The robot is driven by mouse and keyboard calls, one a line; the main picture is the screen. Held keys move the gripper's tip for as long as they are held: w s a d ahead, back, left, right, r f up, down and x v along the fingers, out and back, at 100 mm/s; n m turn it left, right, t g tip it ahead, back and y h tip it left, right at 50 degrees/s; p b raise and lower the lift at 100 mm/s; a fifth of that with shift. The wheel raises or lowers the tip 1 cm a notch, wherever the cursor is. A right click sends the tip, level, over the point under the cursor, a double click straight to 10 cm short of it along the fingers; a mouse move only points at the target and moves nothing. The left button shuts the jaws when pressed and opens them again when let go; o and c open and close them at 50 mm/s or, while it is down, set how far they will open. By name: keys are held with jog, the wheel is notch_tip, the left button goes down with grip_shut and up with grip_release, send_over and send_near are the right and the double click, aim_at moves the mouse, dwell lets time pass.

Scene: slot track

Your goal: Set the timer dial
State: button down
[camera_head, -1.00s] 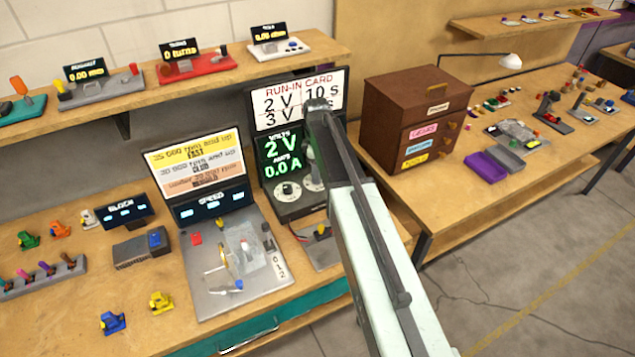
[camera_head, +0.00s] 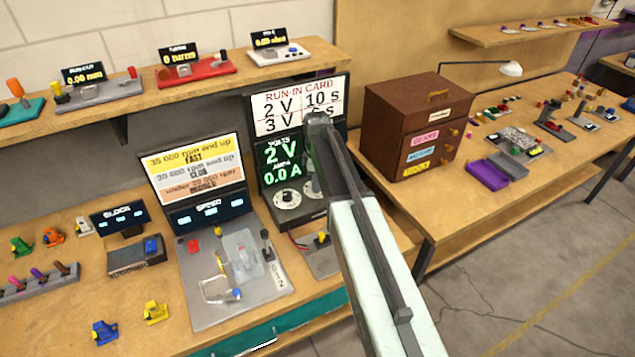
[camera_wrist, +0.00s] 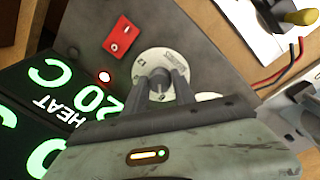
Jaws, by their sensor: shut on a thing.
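In the wrist view a round pale dial (camera_wrist: 138,62) with small markings sits on a dark grey panel. My gripper (camera_wrist: 160,82) is shut on the dial's central grey knob (camera_wrist: 156,71), with one finger on each side. I cannot read the markings or tell the dial's setting. A display reading HEAT and 20 C (camera_wrist: 75,105) stands beside it, partly hidden by my gripper. In the head view my arm hides the gripper; the power unit there reads 2 V and 0.0 A (camera_head: 282,162), with one dial (camera_head: 288,198) clear and another partly hidden.
A red switch (camera_wrist: 122,38) and a lit red lamp (camera_wrist: 104,77) are close to the gripped dial. A second pale dial lies partly behind my gripper. A run-in card (camera_head: 292,105) stands above the power unit. A brown drawer cabinet (camera_head: 388,120) is to the right of my arm.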

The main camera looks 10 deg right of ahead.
jog(key=m, duration=0.4)
jog(key=shift+m, duration=0.3)
jog(key=m, duration=0.4)
jog(key=shift+a+m+g+h, duration=0.1)
jog(key=shift+m+g+h, duration=0.2)
jog(key=m, duration=0.4)
jog(key=shift+a+m, duration=0.1)
jog(key=shift+m, duration=1.9)
jog(key=c, duration=1)
grip_release()
jog(key=shift+c, duration=0.2)
jog(key=shift+w+r, duration=0.1)
